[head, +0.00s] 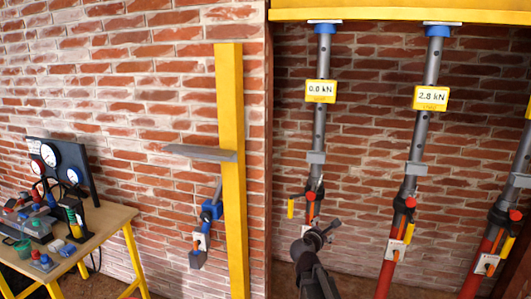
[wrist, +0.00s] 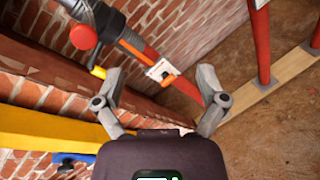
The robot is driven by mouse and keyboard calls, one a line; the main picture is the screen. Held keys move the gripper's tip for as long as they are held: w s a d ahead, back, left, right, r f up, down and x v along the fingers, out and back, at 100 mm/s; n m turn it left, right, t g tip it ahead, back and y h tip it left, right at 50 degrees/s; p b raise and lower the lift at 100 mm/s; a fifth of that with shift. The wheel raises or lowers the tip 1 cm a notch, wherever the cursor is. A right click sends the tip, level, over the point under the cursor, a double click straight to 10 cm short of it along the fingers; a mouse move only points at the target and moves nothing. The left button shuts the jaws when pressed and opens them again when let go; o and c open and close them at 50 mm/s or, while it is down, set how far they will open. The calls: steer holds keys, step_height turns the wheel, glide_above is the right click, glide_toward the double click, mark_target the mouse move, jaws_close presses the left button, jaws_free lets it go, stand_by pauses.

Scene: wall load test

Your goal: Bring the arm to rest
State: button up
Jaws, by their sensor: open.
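My gripper (head: 320,229) is in the lower middle of the head view, in front of the lower part of the left prop (head: 318,133). Its two fingers are spread in the wrist view (wrist: 160,78), with nothing held between them. Beyond the fingers runs a prop with a grey upper tube, a red knob (wrist: 83,36), a white plate (wrist: 160,70) and a red lower tube (wrist: 186,87). The fingers look close to this prop; the exact gap cannot be told. In the head view my arm hides the prop's lower end.
The left prop's yellow display (head: 321,91) reads 0.0 kN; the middle prop's display (head: 431,98) reads 2.8 kN. A third prop (head: 504,215) stands at right. A yellow beam (head: 400,13) spans the top. A yellow post (head: 231,170) and a workbench (head: 95,235) with gauges stand left.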

steer(key=s+d+f+m+g+y+p, duration=0.25)
steer(key=s+f+m+g, duration=0.55)
steer(key=s+m, duration=0.5)
steer(key=s+a+f+m+g+y, duration=0.3)
steer(key=s+a+m+g+y, duration=0.2)
steer(key=s+m, duration=0.4)
steer(key=shift+s+a+f+m+y, duration=0.2)
steer(key=shift+s+a+m+y, duration=0.15)
steer(key=shift+s+a, duration=0.3)
